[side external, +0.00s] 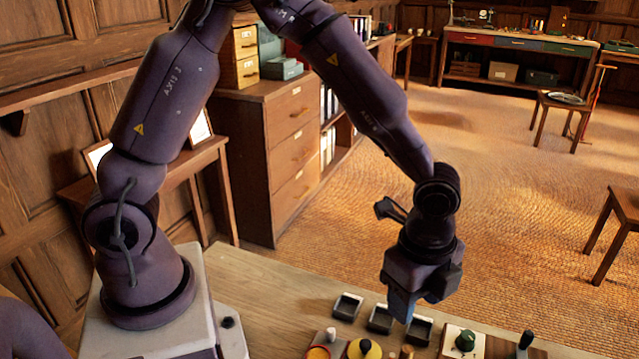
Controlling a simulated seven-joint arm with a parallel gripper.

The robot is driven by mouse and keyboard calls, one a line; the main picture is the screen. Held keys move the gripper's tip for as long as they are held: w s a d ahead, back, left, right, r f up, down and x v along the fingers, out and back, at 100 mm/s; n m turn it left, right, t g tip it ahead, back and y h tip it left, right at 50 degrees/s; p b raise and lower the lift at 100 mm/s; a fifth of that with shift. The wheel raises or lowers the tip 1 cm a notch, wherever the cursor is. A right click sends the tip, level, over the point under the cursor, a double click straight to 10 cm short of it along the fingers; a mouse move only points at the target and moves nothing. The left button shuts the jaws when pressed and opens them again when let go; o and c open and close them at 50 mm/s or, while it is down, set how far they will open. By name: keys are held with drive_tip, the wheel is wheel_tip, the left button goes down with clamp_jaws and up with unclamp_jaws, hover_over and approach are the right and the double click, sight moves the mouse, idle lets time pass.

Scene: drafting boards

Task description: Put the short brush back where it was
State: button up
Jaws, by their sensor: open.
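My gripper (404,308) points down over the wooden table (270,290), above the row of small dark trays. Its jaws are open, and I see nothing held between them. I cannot pick out the short brush for certain. An upright dark handle (525,340) stands at the lower right, but its lower part is unclear. Three small dark trays stand in a row: a left one (347,307), a middle one (380,319) partly behind my gripper, and a right one (419,331). Their contents are too small to tell.
The table's left part is clear. A drawer cabinet (290,150) stands behind.

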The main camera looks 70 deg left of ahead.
drive_tip(key=s+a+r+n+t+y, duration=0.1)
drive_tip(key=s+a+r+n+t, duration=0.3)
drive_tip(key=a+r+n, duration=0.7)
drive_tip(key=s+a+r+n+t+h, duration=0.1)
drive_tip(key=s+a+r+n, duration=0.2)
drive_tip(key=s+r, duration=0.5)
drive_tip(key=shift+s+n, duration=0.8)
drive_tip(key=shift+s, duration=0.35)
